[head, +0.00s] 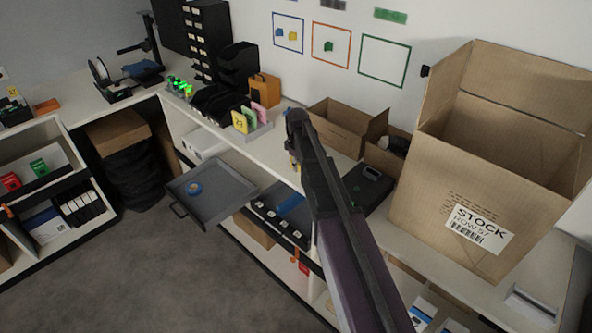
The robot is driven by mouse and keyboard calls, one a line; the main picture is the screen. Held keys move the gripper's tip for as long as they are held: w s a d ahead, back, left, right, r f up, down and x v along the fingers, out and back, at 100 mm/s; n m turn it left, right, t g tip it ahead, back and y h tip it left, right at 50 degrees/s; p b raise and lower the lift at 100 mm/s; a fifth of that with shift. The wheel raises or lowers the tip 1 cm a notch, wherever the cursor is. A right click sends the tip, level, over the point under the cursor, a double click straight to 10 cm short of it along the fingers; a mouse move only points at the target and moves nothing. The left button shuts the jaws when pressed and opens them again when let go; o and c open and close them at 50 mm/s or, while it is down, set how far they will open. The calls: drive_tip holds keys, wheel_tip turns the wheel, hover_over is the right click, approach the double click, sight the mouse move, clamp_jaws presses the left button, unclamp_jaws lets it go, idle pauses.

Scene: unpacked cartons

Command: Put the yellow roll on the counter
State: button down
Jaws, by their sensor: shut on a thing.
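My arm reaches up from the bottom of the head view and hides most of my gripper (294,164). A small yellow patch, the yellow roll (292,160), shows at the gripper beside the arm's far end. The gripper is shut on it. Most of the roll is hidden, and I cannot tell whether it touches the counter. The white counter (279,141) runs along the wall, and the gripper is at its front part.
A grey drawer (233,201) is pulled out at left with a blue roll (195,188) in it. Coloured cards (240,122) stand on the counter left of my arm. An open carton (340,137), a black case (369,185) and a large STOCK carton (425,190) crowd the right.

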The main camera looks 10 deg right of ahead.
drive_tip(key=shift+f, duration=0.15)
drive_tip(key=shift+f, duration=0.1)
drive_tip(key=c, duration=0.5)
unclamp_jaws()
drive_tip(key=shift+c, duration=0.2)
wheel_tip(320, 180, up, 12)
drive_tip(key=p, duration=1.2)
idle(0.5)
drive_tip(key=s+m, duration=1)
drive_tip(key=s, duration=1.6)
drive_tip(key=shift+s+d, duration=0.2)
drive_tip(key=shift+d, duration=0.15)
